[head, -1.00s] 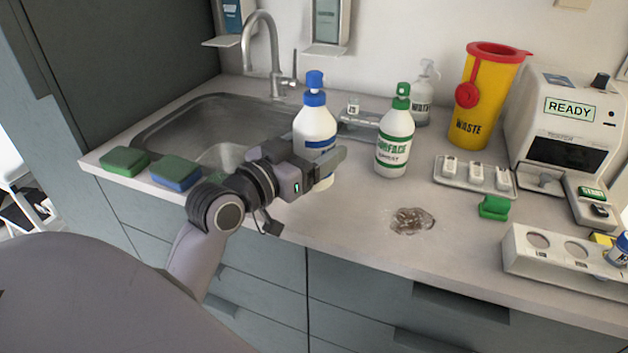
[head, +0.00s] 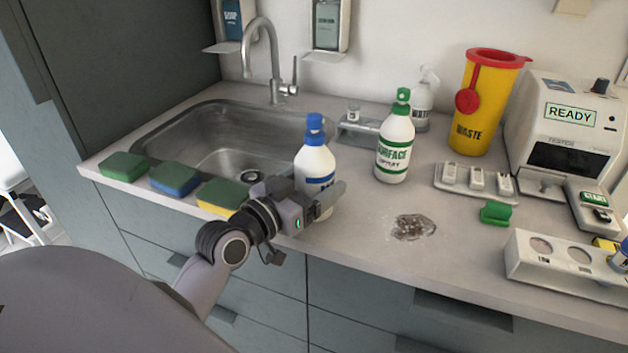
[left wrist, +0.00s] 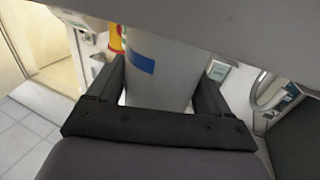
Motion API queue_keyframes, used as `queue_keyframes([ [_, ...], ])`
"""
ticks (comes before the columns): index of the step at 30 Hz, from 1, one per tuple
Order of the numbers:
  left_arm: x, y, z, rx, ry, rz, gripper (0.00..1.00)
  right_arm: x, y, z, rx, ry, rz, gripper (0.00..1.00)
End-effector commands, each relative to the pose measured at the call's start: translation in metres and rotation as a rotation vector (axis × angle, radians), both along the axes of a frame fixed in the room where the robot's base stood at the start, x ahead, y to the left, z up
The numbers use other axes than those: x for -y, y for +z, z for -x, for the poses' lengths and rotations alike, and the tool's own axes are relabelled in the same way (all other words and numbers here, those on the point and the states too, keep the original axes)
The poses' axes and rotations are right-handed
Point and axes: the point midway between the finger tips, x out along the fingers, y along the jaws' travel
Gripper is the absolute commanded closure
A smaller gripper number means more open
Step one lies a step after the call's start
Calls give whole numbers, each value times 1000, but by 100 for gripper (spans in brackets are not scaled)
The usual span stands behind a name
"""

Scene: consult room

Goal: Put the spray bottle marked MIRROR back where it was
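A white spray bottle (head: 315,160) with a blue top and blue label band is upright near the counter's front edge, right of the sink. Its label cannot be read here. My left gripper (head: 328,198) is closed around its lower body, and the bottle (left wrist: 158,75) stands between both fingers in the left wrist view. Whether its base touches the counter is hidden by the gripper. A grey holder (head: 360,130) with a small tag stands behind, at the wall side. A green-topped bottle marked SURFACE (head: 395,145) stands in front of the holder's right part. My right gripper is not in view.
A clear bottle (head: 422,105) stands behind the SURFACE bottle. Green, blue and yellow sponges (head: 175,178) line the front edge by the sink (head: 190,125). A brown stain (head: 413,227), a yellow WASTE bin (head: 480,105) and a tester (head: 565,130) lie to the right.

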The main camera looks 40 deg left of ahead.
Motion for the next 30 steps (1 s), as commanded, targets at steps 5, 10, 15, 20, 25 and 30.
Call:
queue_keyframes([
  [5,0,1,0,0,0,0,0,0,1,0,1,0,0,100],
  [10,0,0,0,1,1,1,0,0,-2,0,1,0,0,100],
  [15,-1,-1,9,-2,1,-3,0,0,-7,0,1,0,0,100],
  [20,-4,-3,32,-2,0,-3,0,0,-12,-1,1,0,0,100],
  [25,-7,-5,53,-2,-1,-2,0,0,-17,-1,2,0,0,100],
  [30,-9,-4,66,-1,0,-2,0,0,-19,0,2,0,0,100],
])
